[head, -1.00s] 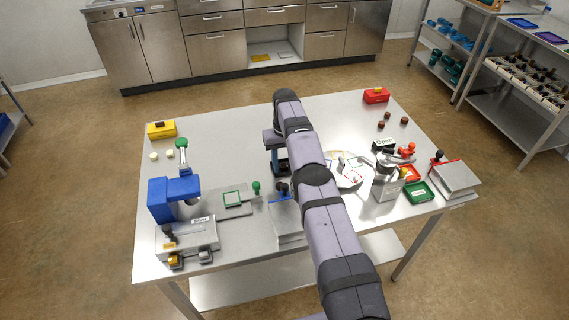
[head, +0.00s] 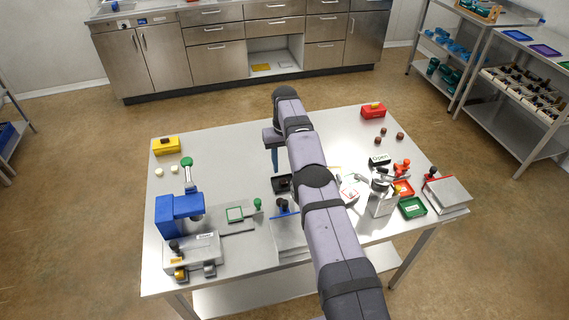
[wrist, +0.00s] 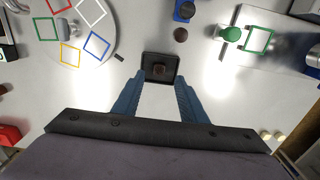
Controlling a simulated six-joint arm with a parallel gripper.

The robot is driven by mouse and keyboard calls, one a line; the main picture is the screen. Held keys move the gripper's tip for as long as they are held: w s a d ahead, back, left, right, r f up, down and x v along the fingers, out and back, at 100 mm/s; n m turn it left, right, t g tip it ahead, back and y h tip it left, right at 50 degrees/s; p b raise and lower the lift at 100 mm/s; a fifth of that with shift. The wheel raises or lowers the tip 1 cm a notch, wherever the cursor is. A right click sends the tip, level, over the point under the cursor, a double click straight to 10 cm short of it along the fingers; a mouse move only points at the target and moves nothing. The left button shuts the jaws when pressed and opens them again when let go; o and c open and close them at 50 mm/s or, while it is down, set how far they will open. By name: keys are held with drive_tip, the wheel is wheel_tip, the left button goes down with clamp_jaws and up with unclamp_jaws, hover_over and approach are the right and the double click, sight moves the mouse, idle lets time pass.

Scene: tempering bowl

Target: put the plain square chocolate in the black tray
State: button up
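The black tray (head: 282,187) lies on the steel table, just in front of my gripper in the head view. In the wrist view the black tray (wrist: 148,80) is flat and square, with a small brown piece (wrist: 158,69), seemingly a chocolate, inside it near the middle. Its top marking is too small to read. My gripper (wrist: 160,77) has its two blue fingers apart with nothing between them; their tips appear near the tray's close edge. In the head view my gripper (head: 273,165) is partly hidden by my arm.
A round turntable (wrist: 108,43) with coloured square outlines stands left of the tray in the wrist view. A green-knobbed lever and green frame (wrist: 258,40) are to the right. Several brown pieces (head: 386,132) lie near a red box (head: 373,111). The far middle of the table is clear.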

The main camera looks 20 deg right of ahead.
drive_tip(key=shift+r+p, duration=1.45)
drive_tip(key=shift+r, duration=0.45)
drive_tip(key=s+a+r, duration=0.3)
drive_tip(key=s+r, duration=0.7)
drive_tip(key=s, duration=0.3)
drive_tip(key=s+f, duration=0.1)
drive_tip(key=s, duration=1.1)
drive_tip(key=s+a+f, duration=0.1)
drive_tip(key=s, duration=1.2)
drive_tip(key=shift+s+a+f, duration=0.25)
drive_tip(key=shift+a+f, duration=0.05)
drive_tip(key=shift+f, duration=0.05)
